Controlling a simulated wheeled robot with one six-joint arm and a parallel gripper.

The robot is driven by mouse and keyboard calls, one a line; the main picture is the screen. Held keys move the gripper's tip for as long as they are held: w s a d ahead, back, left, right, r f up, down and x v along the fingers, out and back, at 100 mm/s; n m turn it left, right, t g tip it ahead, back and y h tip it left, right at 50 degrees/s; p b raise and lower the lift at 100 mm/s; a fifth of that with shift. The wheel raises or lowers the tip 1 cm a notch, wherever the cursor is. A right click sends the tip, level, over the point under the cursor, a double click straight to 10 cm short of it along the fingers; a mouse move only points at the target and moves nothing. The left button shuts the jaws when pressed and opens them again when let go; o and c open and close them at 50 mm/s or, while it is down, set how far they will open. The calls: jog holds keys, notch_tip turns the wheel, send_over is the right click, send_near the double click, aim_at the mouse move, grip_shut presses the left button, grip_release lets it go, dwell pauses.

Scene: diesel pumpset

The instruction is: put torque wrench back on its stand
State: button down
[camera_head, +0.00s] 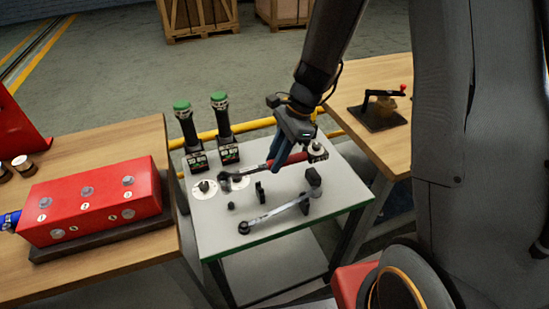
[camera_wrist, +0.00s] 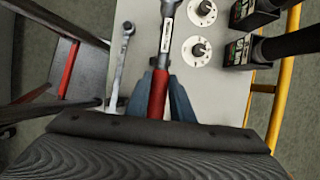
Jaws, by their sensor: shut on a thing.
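My gripper (camera_head: 284,158) points down over the grey-topped table and is shut on the red handle of a torque wrench (camera_head: 254,169). In the wrist view, the wrench's red handle (camera_wrist: 157,95) lies between my two blue fingertips (camera_wrist: 158,80), and its silver shaft runs away to the top edge. The wrench looks about level; I cannot tell whether it touches anything below. A small black upright bracket (camera_head: 260,191), possibly part of a stand, is on the table just in front of it. The wrench's far end is cut off in the wrist view.
White discs with pegs (camera_head: 204,189) and two green-topped black tools (camera_head: 187,123) are behind left. A red box (camera_head: 92,202) is on the left wooden table, a clamp-like device (camera_head: 382,105) on the right one.

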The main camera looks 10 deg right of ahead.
jog(key=shift+r, duration=0.15)
jog(key=shift+d+f+b, duration=0.1)
jog(key=shift+f+b, duration=1.45)
jog(key=shift+f, duration=1.55)
jog(key=shift+f+b, duration=0.3)
jog(key=shift+f, duration=0.65)
jog(key=c, duration=1.5)
grip_release()
jog(key=shift+o, duration=0.2)
jog(key=v, duration=0.8)
jog(key=shift+b, duration=0.4)
